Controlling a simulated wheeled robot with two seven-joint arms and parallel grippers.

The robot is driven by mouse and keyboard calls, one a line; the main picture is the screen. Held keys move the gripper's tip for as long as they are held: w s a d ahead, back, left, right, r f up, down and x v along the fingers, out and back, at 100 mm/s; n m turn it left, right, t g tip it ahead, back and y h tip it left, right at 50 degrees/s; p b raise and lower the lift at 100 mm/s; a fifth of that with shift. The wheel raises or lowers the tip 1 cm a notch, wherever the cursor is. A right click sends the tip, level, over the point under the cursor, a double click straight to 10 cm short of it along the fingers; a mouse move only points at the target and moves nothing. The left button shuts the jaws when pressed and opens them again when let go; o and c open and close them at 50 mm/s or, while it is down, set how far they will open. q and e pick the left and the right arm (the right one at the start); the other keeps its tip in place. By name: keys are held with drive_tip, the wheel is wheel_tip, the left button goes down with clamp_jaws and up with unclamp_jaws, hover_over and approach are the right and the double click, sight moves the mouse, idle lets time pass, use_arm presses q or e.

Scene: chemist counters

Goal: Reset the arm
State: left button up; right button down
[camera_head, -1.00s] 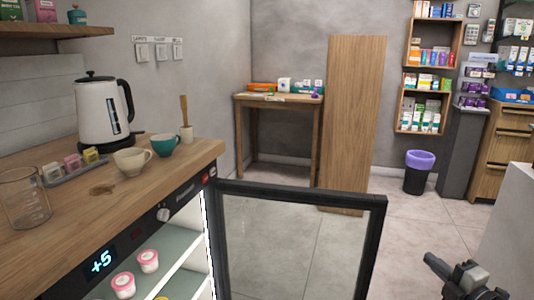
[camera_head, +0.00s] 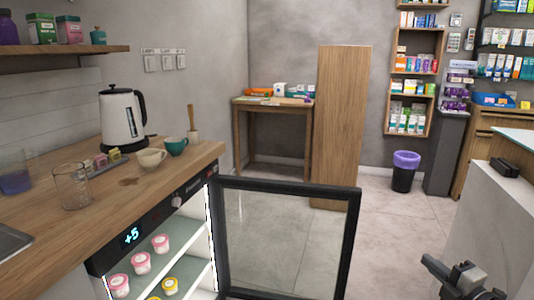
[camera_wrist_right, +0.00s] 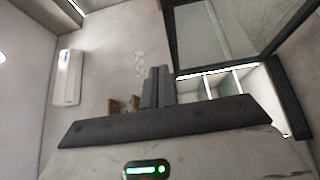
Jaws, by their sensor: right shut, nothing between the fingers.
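My right gripper (camera_head: 430,262) is dark grey and shows at the lower right of the head view, over the pale floor and apart from the open fridge door. In the right wrist view its two fingers (camera_wrist_right: 157,84) stand side by side, shut with nothing between them. My left gripper is out of view.
The fridge's glass door (camera_head: 287,240) stands wide open, with small tubs (camera_head: 141,264) on the shelves inside. The wooden counter (camera_head: 130,195) runs along the left with a kettle (camera_head: 122,118) and cups. A white counter (camera_head: 494,225) stands at the right. Floor is free between.

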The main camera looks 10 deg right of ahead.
drive_tip(key=s+a+f+m+g+h+p, duration=0.1)
drive_tip(key=s+a+f+m+p, duration=0.15)
drive_tip(key=s+a+m, duration=0.4)
drive_tip(key=s+a+f+m+g+h+p, duration=0.1)
drive_tip(key=s+a+f+m, duration=0.25)
drive_tip(key=a, duration=0.55)
use_arm(q)
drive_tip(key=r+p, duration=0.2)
drive_tip(key=p, duration=0.1)
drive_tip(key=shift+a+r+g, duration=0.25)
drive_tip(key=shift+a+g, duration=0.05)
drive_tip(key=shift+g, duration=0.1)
use_arm(e)
drive_tip(key=s+a+m+g+y, duration=0.2)
drive_tip(key=s+a+m+g, duration=0.3)
drive_tip(key=s+a+m, duration=0.3)
drive_tip(key=s+a, duration=0.4)
drive_tip(key=a, duration=0.2)
drive_tip(key=shift+s+a+r, duration=0.2)
drive_tip(key=shift+s+r, duration=0.05)
drive_tip(key=shift+r, duration=0.05)
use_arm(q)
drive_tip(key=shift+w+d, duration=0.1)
use_arm(e)
drive_tip(key=shift+d, duration=0.15)
